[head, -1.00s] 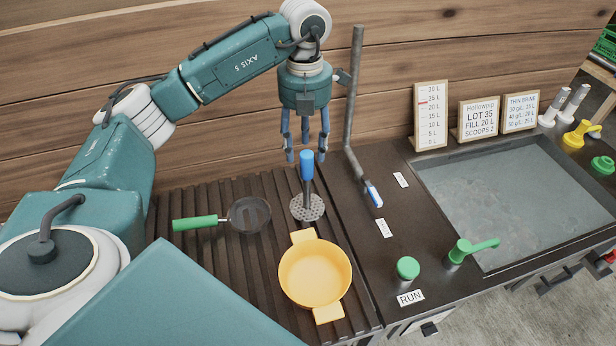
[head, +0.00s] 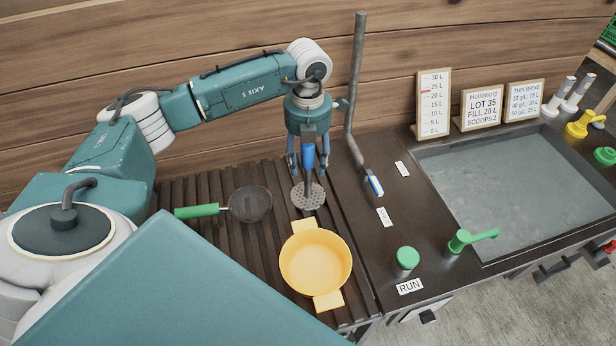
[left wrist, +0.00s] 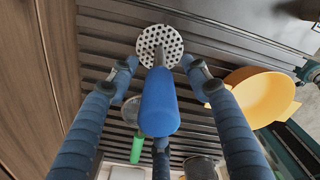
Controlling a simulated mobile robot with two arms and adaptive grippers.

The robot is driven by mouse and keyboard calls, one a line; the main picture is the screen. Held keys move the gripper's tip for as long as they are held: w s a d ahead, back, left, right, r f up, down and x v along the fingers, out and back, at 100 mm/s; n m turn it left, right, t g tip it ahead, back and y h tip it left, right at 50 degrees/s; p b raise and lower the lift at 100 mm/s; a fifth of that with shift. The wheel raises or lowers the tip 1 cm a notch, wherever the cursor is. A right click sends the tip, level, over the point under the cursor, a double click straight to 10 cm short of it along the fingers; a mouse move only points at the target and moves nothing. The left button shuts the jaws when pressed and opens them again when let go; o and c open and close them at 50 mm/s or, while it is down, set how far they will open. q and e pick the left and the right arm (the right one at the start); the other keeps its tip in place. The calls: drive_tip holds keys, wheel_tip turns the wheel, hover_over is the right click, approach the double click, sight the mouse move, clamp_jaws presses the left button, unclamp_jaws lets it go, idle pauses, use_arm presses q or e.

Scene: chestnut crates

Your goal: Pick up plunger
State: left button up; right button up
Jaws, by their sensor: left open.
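The plunger has a blue handle (head: 308,157) and a round perforated metal disc (head: 307,197) resting on the dark slatted rack. It stands upright just left of the pipe's foot. My left gripper (head: 308,168) is open and has come down around the plunger's handle, pointing downward. In the left wrist view the blue handle (left wrist: 159,103) stands between the spread fingers, with gaps to them, and the perforated disc (left wrist: 159,45) shows beyond. My right gripper is not in view.
A yellow two-handled pot (head: 316,264) stands in front of the plunger. A green-handled strainer (head: 248,204) lies to its left. A grey pipe with a blue-and-white end (head: 356,95) rises to its right.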

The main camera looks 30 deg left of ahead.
use_arm(q)
drive_tip(key=shift+a+f, duration=0.1)
drive_tip(key=shift+f, duration=1)
clamp_jaws()
drive_tip(key=shift+w+r, duration=0.1)
